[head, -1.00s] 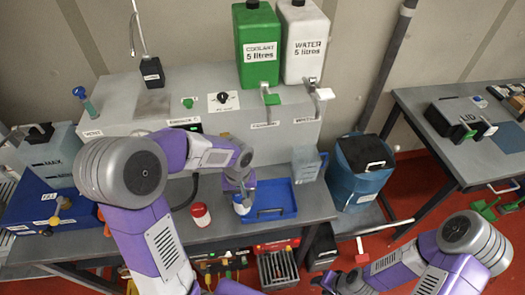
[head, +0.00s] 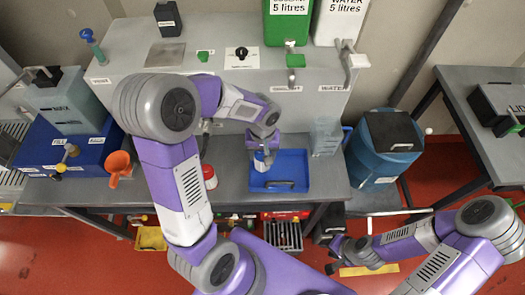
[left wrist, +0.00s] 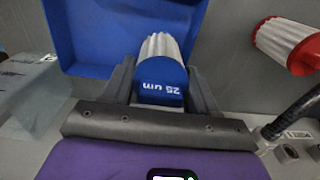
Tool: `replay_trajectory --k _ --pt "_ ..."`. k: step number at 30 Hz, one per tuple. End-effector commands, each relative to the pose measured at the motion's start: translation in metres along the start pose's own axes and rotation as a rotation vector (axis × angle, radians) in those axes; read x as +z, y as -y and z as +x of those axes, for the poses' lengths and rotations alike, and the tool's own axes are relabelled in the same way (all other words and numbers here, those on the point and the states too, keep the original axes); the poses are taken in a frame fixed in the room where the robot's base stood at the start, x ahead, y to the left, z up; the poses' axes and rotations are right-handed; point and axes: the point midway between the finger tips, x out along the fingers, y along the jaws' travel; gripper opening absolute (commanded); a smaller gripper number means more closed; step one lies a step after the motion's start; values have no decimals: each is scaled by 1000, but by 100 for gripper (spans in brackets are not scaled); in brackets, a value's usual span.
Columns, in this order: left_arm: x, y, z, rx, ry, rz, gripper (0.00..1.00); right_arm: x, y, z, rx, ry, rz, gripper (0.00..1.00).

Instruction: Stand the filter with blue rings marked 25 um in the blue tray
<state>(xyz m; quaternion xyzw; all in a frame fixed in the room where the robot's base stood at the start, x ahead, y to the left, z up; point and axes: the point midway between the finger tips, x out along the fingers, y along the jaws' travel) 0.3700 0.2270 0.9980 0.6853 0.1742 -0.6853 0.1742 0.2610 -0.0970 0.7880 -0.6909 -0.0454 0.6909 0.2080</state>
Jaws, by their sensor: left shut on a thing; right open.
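The filter with blue rings (left wrist: 161,82) shows in the left wrist view, with "25 um" on its blue end and a white pleated body. My left gripper (left wrist: 160,88) is shut on it, one finger on each side. In the head view the filter (head: 262,161) is small under my left gripper (head: 261,150), over the left part of the blue tray (head: 290,183). The tray (left wrist: 75,50) also fills the upper left of the wrist view. I cannot tell whether the filter touches the tray floor. My right gripper (head: 333,256) is open and empty, low at the right, away from the bench.
A red-ringed filter (head: 209,176) stands left of the tray; it also shows in the wrist view (left wrist: 288,42). An orange funnel (head: 119,165) is farther left. A clear container (head: 326,137) and a blue bin (head: 385,146) are to the right.

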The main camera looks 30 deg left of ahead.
Motion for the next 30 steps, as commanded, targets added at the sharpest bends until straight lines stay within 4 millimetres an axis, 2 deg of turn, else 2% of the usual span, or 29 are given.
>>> replay_trajectory --k 1,6,30 --pt "0 0 7 0 0 0 10 0 -2 6 0 0 0 43" --pt "0 0 14 0 0 0 10 0 -4 10 0 0 0 43" --pt "0 0 22 0 0 -1 10 -1 -6 17 0 0 0 43"
